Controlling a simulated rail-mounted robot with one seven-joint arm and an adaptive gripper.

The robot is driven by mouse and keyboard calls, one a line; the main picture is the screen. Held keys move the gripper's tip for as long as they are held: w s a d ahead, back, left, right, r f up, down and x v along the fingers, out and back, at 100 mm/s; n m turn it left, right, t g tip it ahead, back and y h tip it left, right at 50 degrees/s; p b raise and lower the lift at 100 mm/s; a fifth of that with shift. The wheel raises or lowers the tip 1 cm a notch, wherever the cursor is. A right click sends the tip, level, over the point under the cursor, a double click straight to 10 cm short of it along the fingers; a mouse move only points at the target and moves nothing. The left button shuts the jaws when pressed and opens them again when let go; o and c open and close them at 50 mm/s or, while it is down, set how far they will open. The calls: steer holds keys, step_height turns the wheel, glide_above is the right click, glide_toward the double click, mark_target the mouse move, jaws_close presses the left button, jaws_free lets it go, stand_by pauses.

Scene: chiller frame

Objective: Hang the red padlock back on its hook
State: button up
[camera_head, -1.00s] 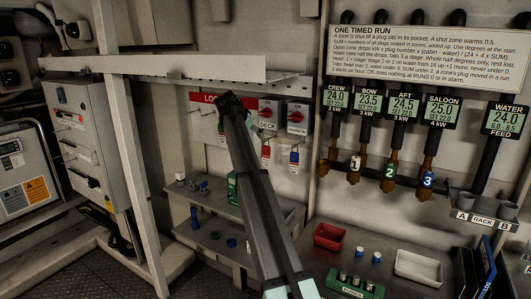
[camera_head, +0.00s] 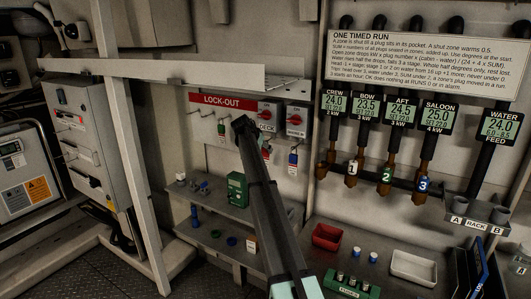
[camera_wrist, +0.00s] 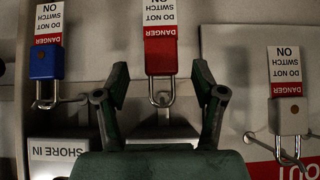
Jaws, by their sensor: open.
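The red padlock (camera_wrist: 161,55) hangs in the middle of the wrist view, which appears upside down. A white and red danger tag (camera_wrist: 160,20) is with it, and its metal shackle points toward my gripper. My gripper (camera_wrist: 162,82) is open, one finger on each side of the shackle. I see no contact, and I cannot tell whether the shackle sits on a hook. In the head view my gripper (camera_head: 243,124) is at the lock-out board, where my arm covers much of the area around the red padlock.
A blue padlock (camera_wrist: 46,64) and a pale grey padlock (camera_wrist: 288,117) hang on either side in the wrist view. The red LOCK-OUT sign (camera_head: 222,100) and rotary switches (camera_head: 296,119) are on the wall. A shelf with a green box (camera_head: 237,189) is below.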

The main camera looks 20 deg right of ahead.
mark_target(264, 150)
steer(key=p+x, duration=0.2)
steer(key=x, duration=0.2)
steer(key=shift+w+d+f, duration=0.1)
steer(key=shift+w, duration=0.05)
jaws_close()
steer(key=shift+r+b, duration=0.4)
steer(key=shift+b, duration=0.1)
steer(key=shift+r+b, duration=0.25)
steer(key=shift+b, duration=0.05)
steer(key=s+a+b, duration=0.5)
steer(key=s+a, duration=0.5)
steer(key=a, duration=0.4)
steer(key=shift+s+a, duration=0.3)
steer(key=shift+s, duration=0.1)
